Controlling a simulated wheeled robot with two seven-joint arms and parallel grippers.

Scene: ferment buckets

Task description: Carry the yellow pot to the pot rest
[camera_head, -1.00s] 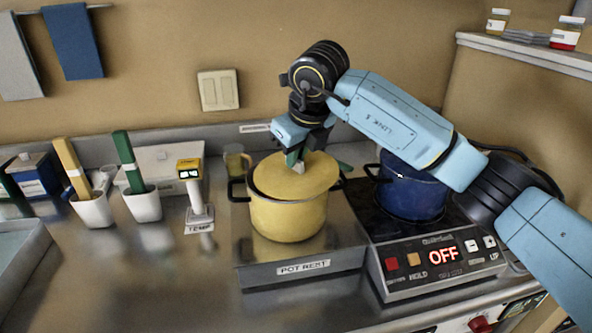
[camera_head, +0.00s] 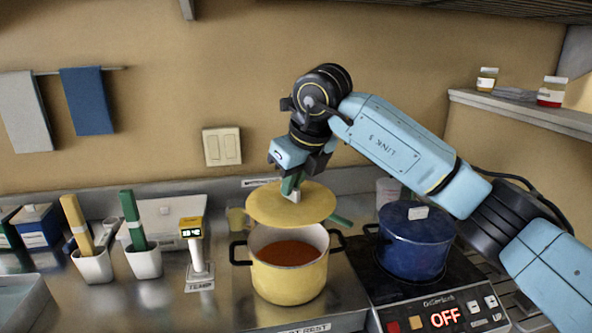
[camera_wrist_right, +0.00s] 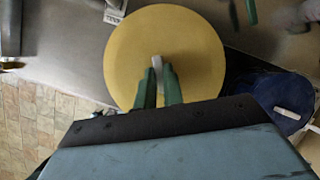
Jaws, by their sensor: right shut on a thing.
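The yellow pot (camera_head: 289,278) stands upright on the pot rest (camera_head: 305,327), whose labelled front edge shows at the bottom of the head view. The pot is uncovered and holds a reddish-brown content (camera_head: 290,253). My right gripper (camera_head: 293,190) is shut on the white knob of the yellow lid (camera_head: 262,207). It holds the lid tilted above the back of the pot, clear of the front rim. The lid also fills the middle of the right wrist view (camera_wrist_right: 190,45), with the green fingers on its knob. My left gripper is not in view.
A blue lidded pot (camera_head: 412,250) stands on the hot plate at right, whose display (camera_head: 446,317) reads OFF. A thermometer stand (camera_head: 197,255) and white holders (camera_head: 143,262) with green and yellow handles stand left. Counter between them and the pot is clear.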

